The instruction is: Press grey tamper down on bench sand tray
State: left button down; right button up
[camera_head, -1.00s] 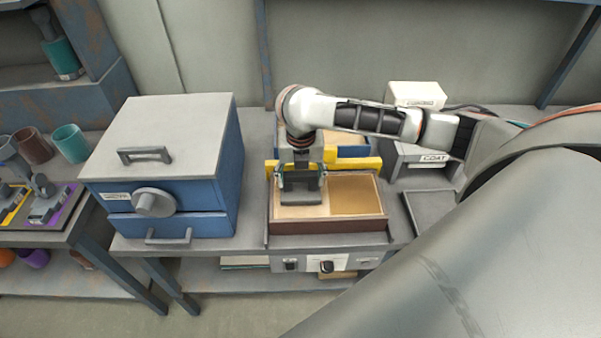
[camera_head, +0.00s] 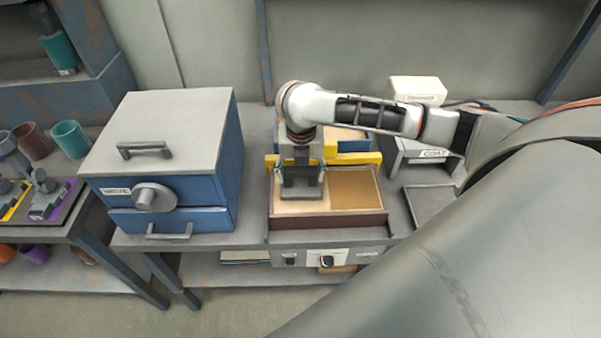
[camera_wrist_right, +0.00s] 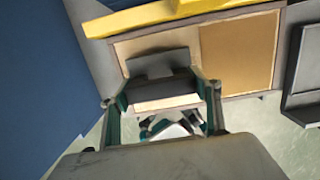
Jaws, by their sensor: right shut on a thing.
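The bench sand tray (camera_head: 330,223) is a brown, open box on the bench. Its left part holds pale sand (camera_head: 300,207) and its right part a darker tan area (camera_head: 354,188). My right gripper (camera_head: 300,176) points down over the left part, shut on the grey tamper (camera_head: 302,190). The tamper is upright, low at the pale sand; whether it touches is hard to tell. In the right wrist view, the tamper's grey plate (camera_wrist_right: 160,62) shows beyond the fingers (camera_wrist_right: 163,92), with pale sand around it. My left gripper is not in view.
A blue oven-like box (camera_head: 165,165) stands left of the tray. A yellow bar (camera_head: 355,159) lies along the tray's back. A shallow grey tray (camera_head: 430,207) and a unit marked COAT (camera_head: 428,157) are on the right. A side table with cups (camera_head: 70,138) is far left.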

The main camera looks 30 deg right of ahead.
jog(key=shift+f, duration=0.4)
dwell(1.4)
jog(key=shift+r, duration=3.55)
